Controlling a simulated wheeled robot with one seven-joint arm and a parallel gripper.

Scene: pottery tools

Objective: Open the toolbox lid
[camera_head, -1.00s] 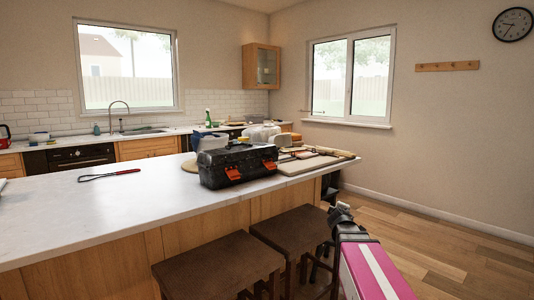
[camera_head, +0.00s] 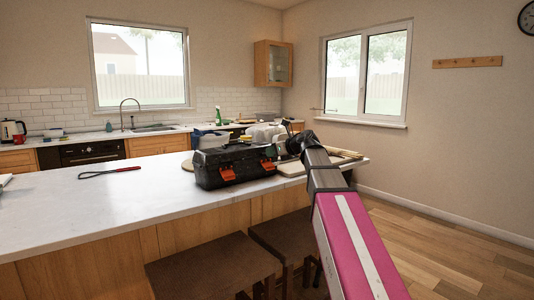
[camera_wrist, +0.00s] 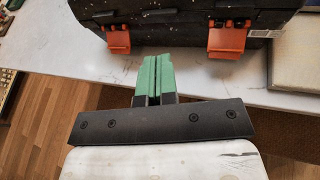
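The black toolbox (camera_head: 213,163) stands on the white counter, its lid (camera_head: 232,152) down. Its front carries two orange latches; one is the left latch (camera_head: 228,174). In the wrist view the toolbox front (camera_wrist: 182,18) fills the top, with the left latch (camera_wrist: 117,36) and the right latch (camera_wrist: 229,39). My gripper (camera_wrist: 153,76) has green fingertips pressed nearly together, with nothing between them. It points at the toolbox front between the latches, apart from it. In the head view my arm reaches to the toolbox's right end, and my fingertips are hard to make out.
The counter (camera_head: 110,208) is mostly bare left of the toolbox, apart from a red-handled loop tool (camera_head: 110,172). Boards and pottery tools lie right of the toolbox. Two brown stools (camera_head: 202,267) stand before the counter. Bottles and containers are behind the toolbox.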

